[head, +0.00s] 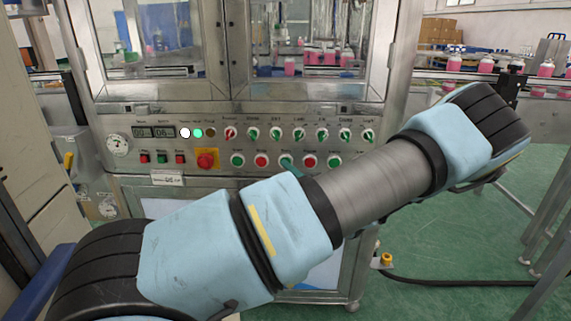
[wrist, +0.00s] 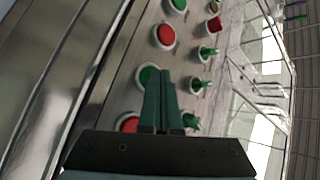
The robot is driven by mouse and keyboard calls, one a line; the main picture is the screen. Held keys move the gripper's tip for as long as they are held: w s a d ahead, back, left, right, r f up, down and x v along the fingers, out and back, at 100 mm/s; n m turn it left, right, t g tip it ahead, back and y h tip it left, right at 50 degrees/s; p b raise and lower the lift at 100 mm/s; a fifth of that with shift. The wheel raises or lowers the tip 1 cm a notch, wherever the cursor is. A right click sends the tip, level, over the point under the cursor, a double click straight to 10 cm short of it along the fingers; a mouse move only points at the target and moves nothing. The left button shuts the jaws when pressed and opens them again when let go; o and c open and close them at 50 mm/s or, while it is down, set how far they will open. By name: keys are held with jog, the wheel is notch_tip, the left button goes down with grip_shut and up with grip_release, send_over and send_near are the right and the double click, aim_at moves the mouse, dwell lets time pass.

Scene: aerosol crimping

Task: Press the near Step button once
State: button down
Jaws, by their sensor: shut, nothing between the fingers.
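The panel's lower row holds green and red round buttons; their labels are too small to read, so I cannot tell which is Step. My gripper (wrist: 160,78) is shut and empty, its two dark green fingers side by side. Its tips lie at a green button (wrist: 148,77) and partly cover it; whether they touch it is unclear. In the head view, my gripper's tips (head: 290,169) show just above my arm, in front of the middle green button (head: 286,158). My arm hides much of the fingers there.
Red buttons (head: 261,161) (head: 309,162) flank the middle green one closely. A row of selector knobs (head: 299,134) sits above. A red emergency stop (head: 207,160) on yellow is to the left. A conveyor with pink bottles (head: 486,65) stands at right.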

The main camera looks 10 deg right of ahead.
jog(key=shift+s, duration=0.15)
jog(key=shift+s+a, duration=0.15)
jog(key=shift+s, duration=0.6)
jog(key=s, duration=0.2)
jog(key=s+a+p, duration=0.1)
jog(key=s, duration=0.1)
jog(key=shift+s, duration=0.35)
dwell(0.4)
